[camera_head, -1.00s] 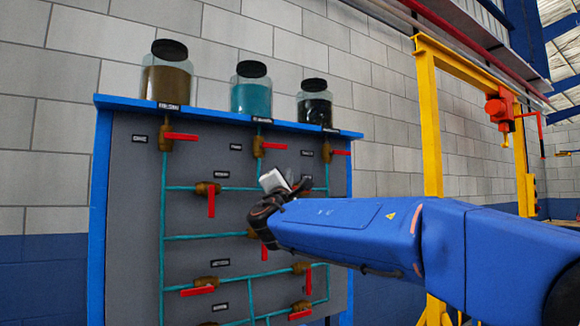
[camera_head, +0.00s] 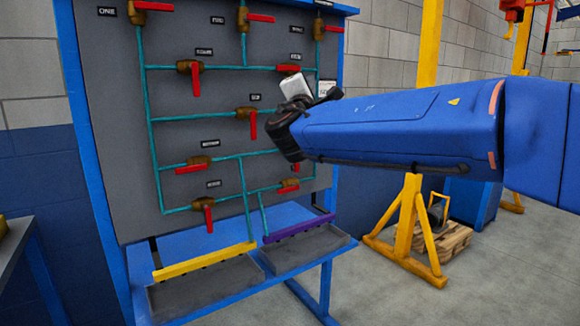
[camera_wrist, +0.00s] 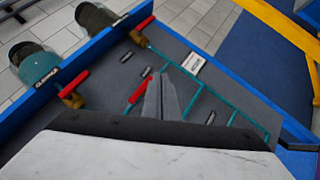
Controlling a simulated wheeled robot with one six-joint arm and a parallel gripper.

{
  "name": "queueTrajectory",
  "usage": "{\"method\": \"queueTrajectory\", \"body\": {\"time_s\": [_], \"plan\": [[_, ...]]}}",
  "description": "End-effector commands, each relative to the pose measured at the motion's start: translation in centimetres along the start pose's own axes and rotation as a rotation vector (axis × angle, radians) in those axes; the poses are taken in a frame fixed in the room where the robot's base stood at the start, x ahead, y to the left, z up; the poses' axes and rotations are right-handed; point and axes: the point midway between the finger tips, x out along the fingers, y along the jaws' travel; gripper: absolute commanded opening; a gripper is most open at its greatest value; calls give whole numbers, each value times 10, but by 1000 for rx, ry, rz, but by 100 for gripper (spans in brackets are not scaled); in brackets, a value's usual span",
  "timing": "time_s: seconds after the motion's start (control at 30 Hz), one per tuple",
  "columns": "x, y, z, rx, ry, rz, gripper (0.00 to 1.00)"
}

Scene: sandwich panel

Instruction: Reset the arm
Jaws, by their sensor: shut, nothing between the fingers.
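My arm reaches from the right in the head view, in front of the panel's right side. My gripper (camera_wrist: 162,95) is shut and empty in the wrist view, its fingers together over the grey panel (camera_wrist: 221,113). In the head view my gripper's fingers are hidden behind the wrist. The grey panel (camera_head: 110,130) in its blue frame carries teal pipes and several brass valves with red handles, such as the middle valve (camera_head: 246,112). I cannot tell from these views whether the gripper touches the panel; it appears apart from it.
Below the panel are two grey trays, one under a yellow bar (camera_head: 204,262) and one under a purple bar (camera_head: 299,228). A yellow gantry stand (camera_head: 408,215) and a wooden pallet (camera_head: 446,240) stand to the right. Jars (camera_wrist: 37,64) top the panel. Open floor lies in front.

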Motion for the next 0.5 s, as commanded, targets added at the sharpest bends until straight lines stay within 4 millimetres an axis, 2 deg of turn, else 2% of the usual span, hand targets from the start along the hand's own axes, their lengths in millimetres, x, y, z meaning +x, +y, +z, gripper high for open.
{"method": "queueTrajectory", "body": {"time_s": [0.03, 0.1, 0.27, 0.37, 0.5], "plan": [[-2, -21, 23, 26, -26, -57, 0], [-9, -53, 51, 72, -60, -149, 0], [-38, -128, 110, 188, -143, -359, 0], [-66, -173, 142, 267, -199, -489, 0], [-116, -233, 180, 392, -281, -669, 0]]}}
